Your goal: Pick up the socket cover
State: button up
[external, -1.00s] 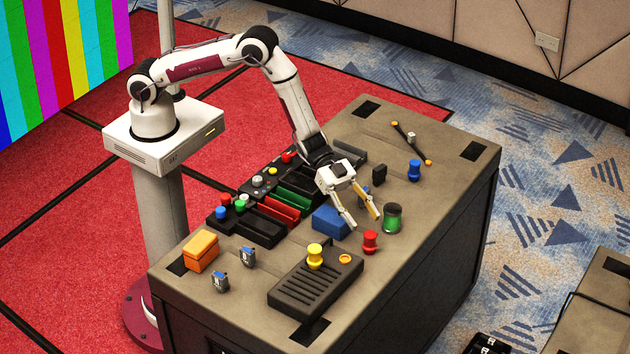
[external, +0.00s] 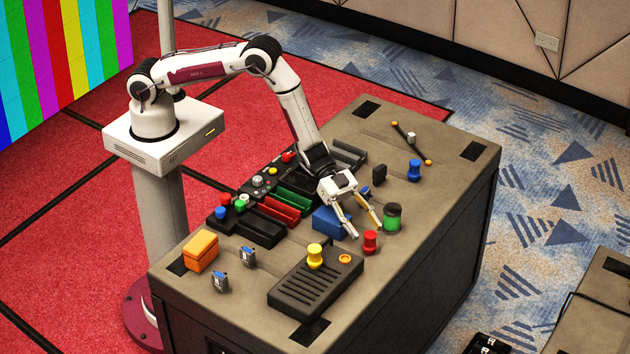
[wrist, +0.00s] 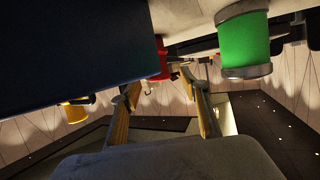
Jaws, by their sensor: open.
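No thing is clearly recognisable as the socket cover, so I cannot tell which it is. My gripper (external: 367,231) is open and empty, pointing down toward the table, with its fingers apart. In the wrist view my gripper (wrist: 160,87) shows its two fingers with a red peg (wrist: 160,60) beyond them. In the external view the red peg (external: 370,242) stands just in front of the fingertips. A blue block (external: 326,224) lies left of the fingers and a green jar (external: 392,219) stands close on the right.
A black slotted block (external: 300,293) with a yellow peg (external: 315,256) and an orange disc (external: 345,259) lies in front. An orange box (external: 200,251) is at left. A small black block (external: 379,174) and blue peg (external: 414,170) stand behind. The right front tabletop is clear.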

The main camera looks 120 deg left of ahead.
aim_at(370, 234)
jog(key=shift+x, duration=1.95)
jog(key=c, duration=0.9)
